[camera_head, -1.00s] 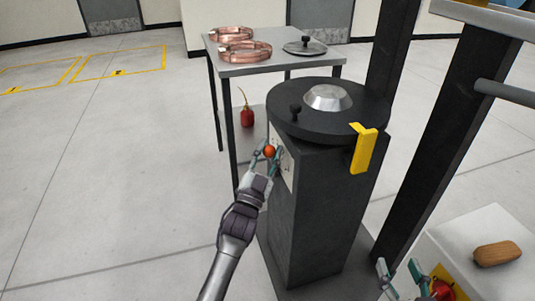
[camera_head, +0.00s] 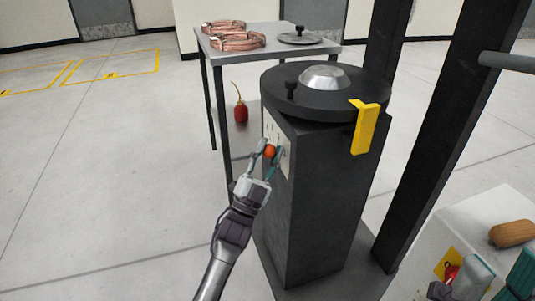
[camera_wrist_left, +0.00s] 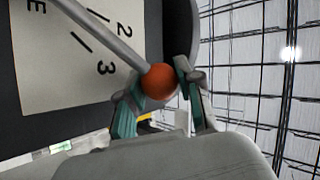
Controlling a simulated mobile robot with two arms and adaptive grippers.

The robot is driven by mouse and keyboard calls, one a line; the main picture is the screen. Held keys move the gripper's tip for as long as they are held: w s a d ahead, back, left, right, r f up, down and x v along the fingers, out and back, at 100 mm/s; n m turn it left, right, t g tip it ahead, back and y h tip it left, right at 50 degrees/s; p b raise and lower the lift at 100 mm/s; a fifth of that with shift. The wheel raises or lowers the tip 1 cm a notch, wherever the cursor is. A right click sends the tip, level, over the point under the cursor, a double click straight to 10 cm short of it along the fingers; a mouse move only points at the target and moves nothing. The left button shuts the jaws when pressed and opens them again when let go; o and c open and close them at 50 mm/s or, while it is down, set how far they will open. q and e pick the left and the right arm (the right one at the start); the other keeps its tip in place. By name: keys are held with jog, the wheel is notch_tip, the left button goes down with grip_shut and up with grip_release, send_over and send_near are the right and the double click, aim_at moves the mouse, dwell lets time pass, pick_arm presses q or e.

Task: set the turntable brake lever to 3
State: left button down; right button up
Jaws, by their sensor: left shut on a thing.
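The brake lever has an orange ball knob (camera_head: 270,151) and a grey rod (camera_wrist_left: 105,37). It stands at the pale dial plate (camera_head: 274,137) on the side of the dark turntable pedestal (camera_head: 318,200). In the left wrist view the plate (camera_wrist_left: 55,75) shows E, 2 and 3, and the rod appears between the ticks of 2 and 3. My left gripper (camera_head: 266,155) is shut on the knob (camera_wrist_left: 161,81), one teal finger on each side. My right gripper (camera_head: 459,280) is partly in view at the lower right, its fingers apart.
The round turntable (camera_head: 350,105) carries a metal hub and a yellow bracket (camera_head: 365,128). Behind it, a table (camera_head: 262,54) holds copper coils (camera_head: 236,41). A red oil can (camera_head: 240,110) stands below. A red button (camera_head: 451,272) is by my right gripper. Floor at left is clear.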

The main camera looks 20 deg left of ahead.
pick_arm(q)
jog(key=shift+s+d+f+m+h+b, duration=0.25)
jog(key=shift+f+m+h+b, duration=0.2)
jog(key=shift+m+h+b, duration=0.35)
jog(key=shift+s, duration=0.1)
jog(key=shift+f, duration=0.1)
jog(key=c, duration=1)
grip_release()
jog(key=v, duration=1.2)
jog(key=shift+a, duration=0.1)
